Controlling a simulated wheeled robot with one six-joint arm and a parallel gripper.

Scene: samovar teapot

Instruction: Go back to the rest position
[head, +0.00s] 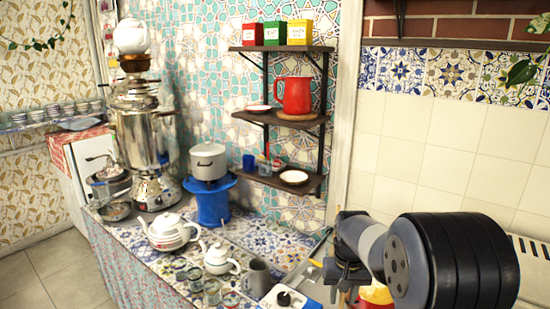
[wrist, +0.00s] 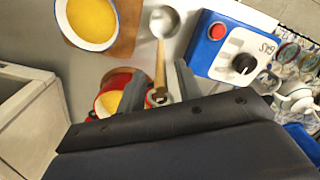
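My gripper (head: 345,272) hangs over the right end of the counter in the head view. In the wrist view its two dark fingers stand apart (wrist: 158,82). A ladle (wrist: 165,22) with a metal bowl and wooden handle shows between and beyond the fingers; I see no finger pressing on it. A red pot (wrist: 108,97) with yellow contents is beside and partly behind the left finger; it also shows below my arm in the head view (head: 376,294).
A blue box with a knob (wrist: 214,45) stands right of the ladle. A white bowl of yellow food (wrist: 90,18) sits on a wooden board. The samovar (head: 140,130), teapot (head: 170,232) and cups crowd the tiled counter. Shelves (head: 285,118) hang on the wall behind.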

